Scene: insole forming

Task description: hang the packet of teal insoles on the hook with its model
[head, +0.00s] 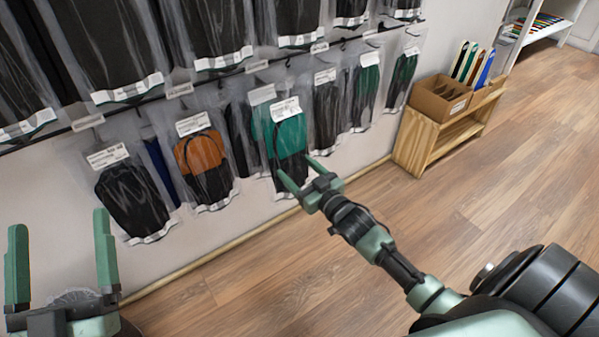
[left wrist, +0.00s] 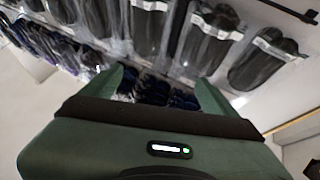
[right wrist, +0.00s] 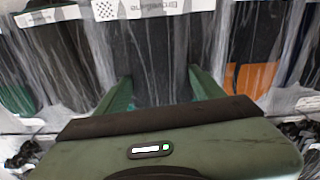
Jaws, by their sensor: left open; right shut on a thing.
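The packet of teal insoles (head: 291,134) is clear plastic with a white label on top, teal above and black below. It is upright in front of the lower row on the wall. My right gripper (head: 296,165) is shut on its lower part. In the right wrist view the gripper (right wrist: 160,85) has a dark insole part (right wrist: 158,60) between its fingers. Another teal packet (head: 262,95) shows partly behind, up and to the left. Whether the held packet is on a hook cannot be told. My left gripper (head: 60,225) is open and empty at the lower left.
An orange-and-black packet (head: 200,152) and a black packet (head: 135,198) hang to the left. A grey packet (head: 327,110) and green-topped packets (head: 367,85) hang to the right. A wooden shelf (head: 437,135) with a cardboard box (head: 440,99) stands at the right. The floor (head: 330,240) is clear.

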